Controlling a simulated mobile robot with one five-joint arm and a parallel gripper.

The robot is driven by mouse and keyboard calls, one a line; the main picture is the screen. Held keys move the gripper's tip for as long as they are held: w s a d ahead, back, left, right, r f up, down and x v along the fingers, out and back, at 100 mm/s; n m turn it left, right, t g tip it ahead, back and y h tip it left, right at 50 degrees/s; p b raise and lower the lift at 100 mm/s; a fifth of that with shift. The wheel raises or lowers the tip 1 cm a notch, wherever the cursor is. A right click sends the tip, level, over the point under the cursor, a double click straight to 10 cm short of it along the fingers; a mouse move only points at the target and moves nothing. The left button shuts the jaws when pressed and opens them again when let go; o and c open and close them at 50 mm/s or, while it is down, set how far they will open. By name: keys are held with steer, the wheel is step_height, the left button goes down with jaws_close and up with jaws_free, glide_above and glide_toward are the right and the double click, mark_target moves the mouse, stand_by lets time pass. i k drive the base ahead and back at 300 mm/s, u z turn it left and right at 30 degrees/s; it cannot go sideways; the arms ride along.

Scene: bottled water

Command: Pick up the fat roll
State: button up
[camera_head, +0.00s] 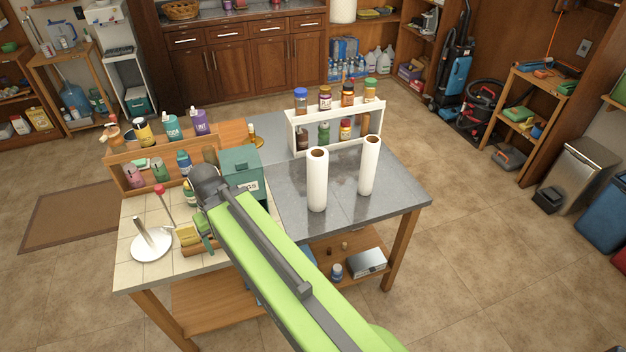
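Two white paper rolls stand upright and apart on the grey metal tabletop. The left roll (317,182) looks slightly wider but is also nearer. The right roll (369,166) stands a little further back and looks slimmer. Both show brown cores at the top. My lime-green arm crosses the table's front from the lower right, ending in a dark rounded joint (205,180) left of both rolls. I cannot make out my gripper's fingers beyond that joint. Nothing of mine touches either roll.
A teal box (240,172) stands beside my arm. A white bottle rack (296,133) stands behind the rolls; a wooden bottle rack (120,172) is at the left. A white round-based holder (151,247) stands on the tiles. The metal top (400,200) is clear right of the rolls.

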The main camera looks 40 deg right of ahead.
mark_target(317, 181)
steer(key=u, duration=1.2)
steer(key=k, duration=0.7)
steer(key=u, duration=0.45)
